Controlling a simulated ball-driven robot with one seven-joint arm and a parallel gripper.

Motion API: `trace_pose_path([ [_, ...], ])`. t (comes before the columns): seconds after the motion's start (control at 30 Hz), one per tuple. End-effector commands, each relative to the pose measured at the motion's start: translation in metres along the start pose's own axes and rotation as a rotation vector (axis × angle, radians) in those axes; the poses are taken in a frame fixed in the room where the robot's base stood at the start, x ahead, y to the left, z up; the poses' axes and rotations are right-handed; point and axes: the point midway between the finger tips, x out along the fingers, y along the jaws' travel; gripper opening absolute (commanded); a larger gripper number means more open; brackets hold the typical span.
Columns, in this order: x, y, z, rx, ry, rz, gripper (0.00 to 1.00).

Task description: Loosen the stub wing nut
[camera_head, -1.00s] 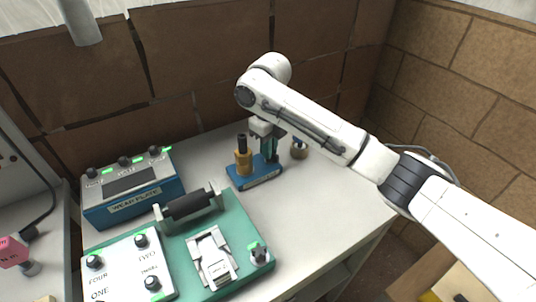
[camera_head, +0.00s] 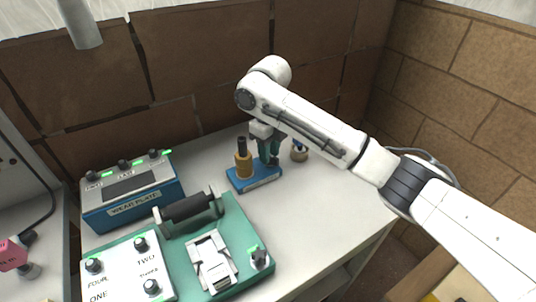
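A small blue base (camera_head: 256,179) stands on the bench and carries a brass-coloured cylinder (camera_head: 243,163) with a dark top. My gripper (camera_head: 268,160) points down over the right part of this base, just right of the brass cylinder. Its teal-green fingers reach close to the base. The stub wing nut cannot be made out; the fingers and the arm cover that part of the base. Whether the fingers are apart or closed on something is too small to tell.
A blue "WEAR PLATE" box (camera_head: 135,204) and a green board with a roller, clamp and knobs (camera_head: 240,222) lie to the left and front. The bench's right front (camera_head: 325,205) is clear.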

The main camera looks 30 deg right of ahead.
Motion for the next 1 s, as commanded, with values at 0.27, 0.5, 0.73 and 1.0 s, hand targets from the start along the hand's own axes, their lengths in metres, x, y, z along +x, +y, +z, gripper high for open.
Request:
trace_pose_path([
  [0.27,-0.003,0.0,0.0,0.0,0.0,0.0,0.32],
  [0.5,-0.018,0.0,0.0,0.0,0.0,0.0,0.32],
  [0.73,-0.033,0.0,0.0,0.0,0.0,0.0,0.32],
  [1.0,-0.041,0.0,0.0,0.0,0.0,0.0,0.32],
])
